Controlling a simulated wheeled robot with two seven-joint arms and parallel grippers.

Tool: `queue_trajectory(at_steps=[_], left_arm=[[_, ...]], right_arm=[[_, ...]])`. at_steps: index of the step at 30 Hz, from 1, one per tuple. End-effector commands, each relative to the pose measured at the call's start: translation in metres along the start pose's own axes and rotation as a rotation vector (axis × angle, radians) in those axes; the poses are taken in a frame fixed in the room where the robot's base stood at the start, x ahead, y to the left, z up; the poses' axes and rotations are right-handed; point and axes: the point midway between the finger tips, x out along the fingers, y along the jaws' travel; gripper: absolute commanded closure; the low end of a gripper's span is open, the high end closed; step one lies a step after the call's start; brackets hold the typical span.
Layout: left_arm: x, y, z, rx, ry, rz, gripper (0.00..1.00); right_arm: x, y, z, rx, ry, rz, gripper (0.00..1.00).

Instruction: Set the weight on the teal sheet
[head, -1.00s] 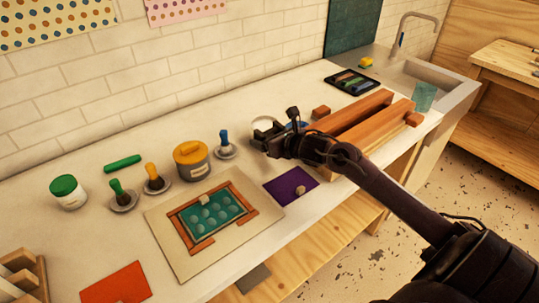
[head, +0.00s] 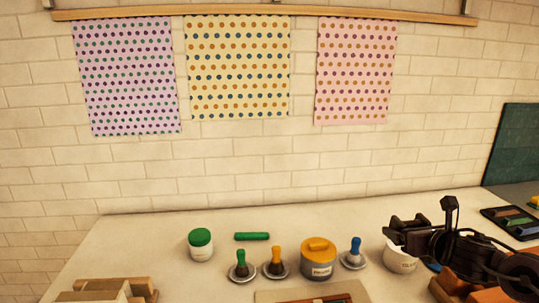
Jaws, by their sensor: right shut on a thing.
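My right gripper (head: 396,232) is at the right, over a white pot (head: 400,260) with a printed label. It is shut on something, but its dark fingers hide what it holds. I cannot tell whether the gripper touches the pot. I cannot make out the weight in this view. The teal sheet is below the picture. Only the far edge of its pale board (head: 270,297) and a strip of the brown wooden frame (head: 330,299) show at the bottom. My left gripper is not in view.
Wooden blocks (head: 110,289) sit front left. Dotted posters (head: 238,66) hang behind.

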Motion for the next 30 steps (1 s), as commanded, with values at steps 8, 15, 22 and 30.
queue_trajectory(at_steps=[8,15,22,30], left_arm=[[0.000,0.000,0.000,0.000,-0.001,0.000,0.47],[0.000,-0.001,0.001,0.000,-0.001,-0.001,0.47],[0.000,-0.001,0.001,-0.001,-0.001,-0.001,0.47],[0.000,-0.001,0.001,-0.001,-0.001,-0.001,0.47]], right_arm=[[-0.027,0.097,-0.005,0.012,-0.014,-0.009,0.79],[-0.062,0.152,0.006,0.021,-0.015,-0.033,0.79],[-0.078,0.168,0.010,0.028,-0.009,-0.045,0.79],[-0.082,0.171,0.011,0.029,-0.005,-0.051,0.79]])
